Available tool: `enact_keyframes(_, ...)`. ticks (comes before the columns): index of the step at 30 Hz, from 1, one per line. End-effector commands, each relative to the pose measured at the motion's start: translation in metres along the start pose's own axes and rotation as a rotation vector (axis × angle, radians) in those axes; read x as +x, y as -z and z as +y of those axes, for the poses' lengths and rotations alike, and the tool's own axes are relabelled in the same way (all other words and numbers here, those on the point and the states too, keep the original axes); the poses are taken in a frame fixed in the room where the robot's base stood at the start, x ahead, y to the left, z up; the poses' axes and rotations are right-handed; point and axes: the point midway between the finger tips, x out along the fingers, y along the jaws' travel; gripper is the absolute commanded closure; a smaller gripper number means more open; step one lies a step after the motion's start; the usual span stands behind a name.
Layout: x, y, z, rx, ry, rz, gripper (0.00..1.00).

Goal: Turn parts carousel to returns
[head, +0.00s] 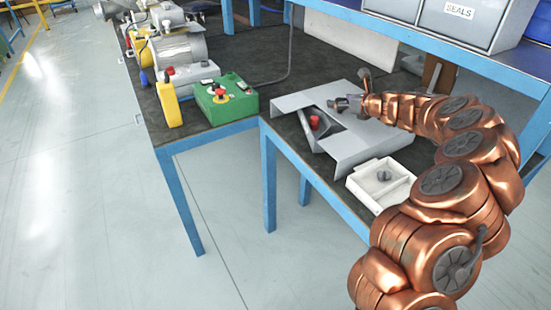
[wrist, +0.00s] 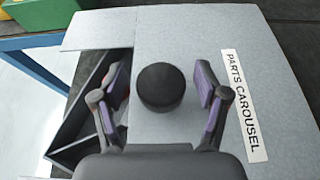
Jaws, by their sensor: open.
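The parts carousel (head: 365,145) is a grey metal housing on the near bench. Its label, "PARTS CAROUSEL" (wrist: 243,105), reads in the wrist view. An opening in its top (wrist: 80,128) shows dark dividing walls; in the head view a red part (head: 314,122) sits there. A black round knob (wrist: 161,88) stands on the grey top. My gripper (head: 340,104) is over the housing, with its open fingers (wrist: 161,80) on either side of the knob. Gaps show between the fingers and the knob. No marking that reads returns is visible.
A white divided tray (head: 364,190) holding a small dark part stands by the carousel's near edge. A green box with a red button (head: 221,98) and a yellow bottle (head: 168,104) stand on the left bench. A blue shelf (head: 450,55) with grey bins runs above.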

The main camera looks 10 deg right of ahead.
Motion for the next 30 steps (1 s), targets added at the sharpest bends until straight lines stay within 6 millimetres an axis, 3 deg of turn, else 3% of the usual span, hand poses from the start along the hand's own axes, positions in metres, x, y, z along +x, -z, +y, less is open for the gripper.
enact_keyframes(18, -0.087, 0.002, -0.007, 0.001, 0.006, -0.001, 0.26)
enact_keyframes(30, -0.073, 0.000, 0.062, -0.212, -0.131, 0.011, 0.26)
